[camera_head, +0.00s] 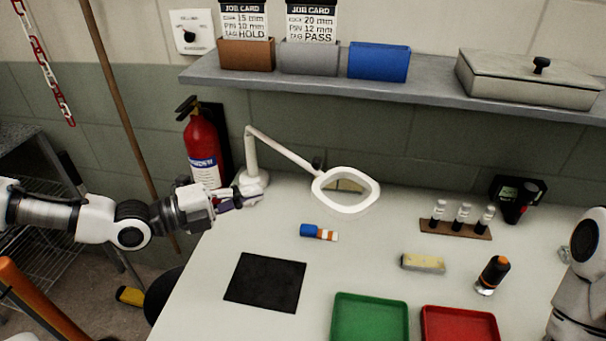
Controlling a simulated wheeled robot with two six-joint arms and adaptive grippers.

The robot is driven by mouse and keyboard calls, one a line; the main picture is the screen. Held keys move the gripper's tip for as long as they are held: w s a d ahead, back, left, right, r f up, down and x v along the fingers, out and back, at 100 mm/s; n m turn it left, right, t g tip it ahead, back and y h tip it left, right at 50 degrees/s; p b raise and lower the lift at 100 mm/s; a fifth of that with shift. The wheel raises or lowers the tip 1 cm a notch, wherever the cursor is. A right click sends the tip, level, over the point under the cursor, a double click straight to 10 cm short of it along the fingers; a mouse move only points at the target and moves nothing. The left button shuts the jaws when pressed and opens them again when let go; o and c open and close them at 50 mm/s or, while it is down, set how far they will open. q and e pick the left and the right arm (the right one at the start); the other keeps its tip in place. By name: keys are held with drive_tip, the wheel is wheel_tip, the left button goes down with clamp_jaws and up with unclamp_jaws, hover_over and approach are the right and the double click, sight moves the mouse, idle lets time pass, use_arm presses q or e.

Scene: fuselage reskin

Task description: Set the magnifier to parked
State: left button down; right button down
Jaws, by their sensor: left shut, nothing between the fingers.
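The magnifier is a white lamp-like arm with a ring-shaped head (345,191), at the back of the white table. Its post rises from a round base (253,180) near the table's back left corner. The arm slopes down to the right, and the ring hangs over the table. My left gripper (253,195) reaches in from the left. It is shut and empty, just in front of the magnifier's base; I cannot tell whether it touches it. Part of my right arm shows at the right edge; its gripper is out of view.
A red fire extinguisher (202,148) stands behind my left gripper. A blue-capped tube (318,232), black mat (265,282), green tray (369,318), red tray (458,323) and vial rack (455,229) are on the table. A shelf (430,80) runs above.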

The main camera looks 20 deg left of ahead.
use_arm(q)
drive_tip(key=w+a+b+x, duration=0.1)
drive_tip(key=w+a+x, duration=0.1)
drive_tip(key=x, duration=1)
drive_tip(key=shift+w, duration=0.15)
drive_tip(key=shift+d+f, duration=0.1)
drive_tip(key=shift+d, duration=0.1)
